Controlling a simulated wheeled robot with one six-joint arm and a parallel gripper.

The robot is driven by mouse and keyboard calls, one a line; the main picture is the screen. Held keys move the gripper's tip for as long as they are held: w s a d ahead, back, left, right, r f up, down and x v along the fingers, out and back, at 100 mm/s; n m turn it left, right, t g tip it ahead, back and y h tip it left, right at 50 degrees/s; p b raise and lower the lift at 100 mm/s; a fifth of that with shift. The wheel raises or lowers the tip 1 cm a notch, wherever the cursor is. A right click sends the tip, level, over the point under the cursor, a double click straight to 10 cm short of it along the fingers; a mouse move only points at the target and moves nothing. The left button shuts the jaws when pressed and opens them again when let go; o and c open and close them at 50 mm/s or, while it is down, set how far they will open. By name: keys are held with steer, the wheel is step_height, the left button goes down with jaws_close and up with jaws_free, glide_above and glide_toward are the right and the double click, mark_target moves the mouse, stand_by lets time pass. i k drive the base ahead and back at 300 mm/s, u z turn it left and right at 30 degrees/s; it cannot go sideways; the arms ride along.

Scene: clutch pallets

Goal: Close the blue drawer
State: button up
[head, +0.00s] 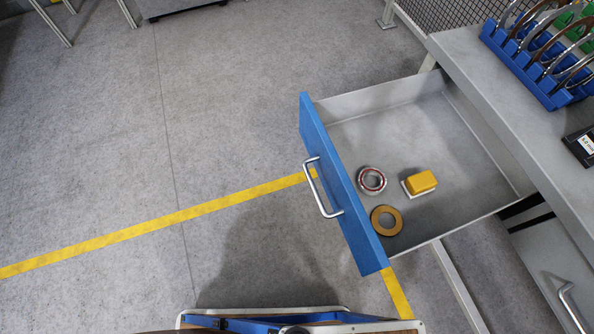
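The blue drawer (338,178) is pulled well out from under the grey workbench at the right. Its blue front faces left and carries a curved metal handle (317,188). Inside its grey tray lie a red-and-silver ring (371,180), an orange-tan ring (386,220) and a yellow block on a white base (421,182). My gripper does not show in the head view, and nothing touches the handle.
The workbench top (470,70) holds a blue rack (525,68) of metal discs and a dark device (583,146). Another metal handle (568,302) is at the lower right. A yellow floor line (160,228) crosses open grey floor left of the drawer.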

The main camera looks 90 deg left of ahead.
mark_target(402, 128)
steer(key=k, duration=0.45)
steer(key=z, duration=0.65)
steer(key=i, duration=0.8)
steer(key=u, duration=3.25)
